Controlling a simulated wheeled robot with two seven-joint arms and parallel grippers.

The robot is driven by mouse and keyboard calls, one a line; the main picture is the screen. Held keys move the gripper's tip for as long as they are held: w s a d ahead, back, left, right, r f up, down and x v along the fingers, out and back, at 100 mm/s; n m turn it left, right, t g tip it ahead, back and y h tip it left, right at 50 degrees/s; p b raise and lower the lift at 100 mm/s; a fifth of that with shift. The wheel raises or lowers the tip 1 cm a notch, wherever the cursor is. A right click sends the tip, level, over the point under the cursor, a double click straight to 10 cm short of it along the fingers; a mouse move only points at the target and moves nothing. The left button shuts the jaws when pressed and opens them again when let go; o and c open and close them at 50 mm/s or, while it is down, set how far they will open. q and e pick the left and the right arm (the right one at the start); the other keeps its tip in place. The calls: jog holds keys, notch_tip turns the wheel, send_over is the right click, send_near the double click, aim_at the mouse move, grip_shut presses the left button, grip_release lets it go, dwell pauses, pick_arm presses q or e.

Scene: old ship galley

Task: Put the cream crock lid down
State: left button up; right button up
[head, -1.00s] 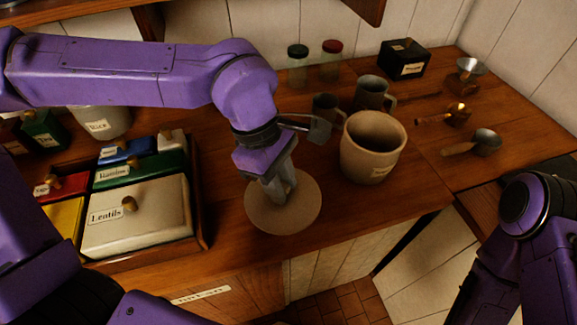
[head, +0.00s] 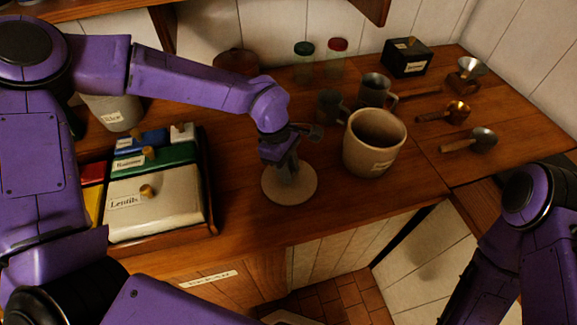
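The cream crock lid (head: 303,192) is a round, pale disc, lying flat at or just above the wooden counter, left of the open crock. My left gripper (head: 289,174) points down at the middle of the lid and is shut on it; the knob is hidden by the fingers. I cannot tell for sure whether the lid's underside touches the wood. The cream crock (head: 366,152) stands upright and uncovered to the right of the lid. My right arm comes in at the lower right, and its gripper is out of view.
A wooden tray (head: 211,205) of lidded boxes, one marked Lentils (head: 158,208), lies left. Two mugs (head: 374,92) stand behind the crock. Jars (head: 304,65), a black box (head: 407,58) and scoops (head: 470,141) are farther back and right. Bare counter (head: 240,226) lies left of the lid.

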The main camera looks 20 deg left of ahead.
pick_arm(q)
jog(key=o, duration=0.4)
jog(key=shift+s, duration=0.1)
jog(key=shift+c, duration=0.2)
jog(key=shift+s+r, duration=0.15)
jog(key=shift+r, duration=0.2)
jog(key=b+v, duration=0.1)
jog(key=v, duration=1)
jog(key=shift+r, duration=0.35)
jog(key=shift+a+f, duration=0.1)
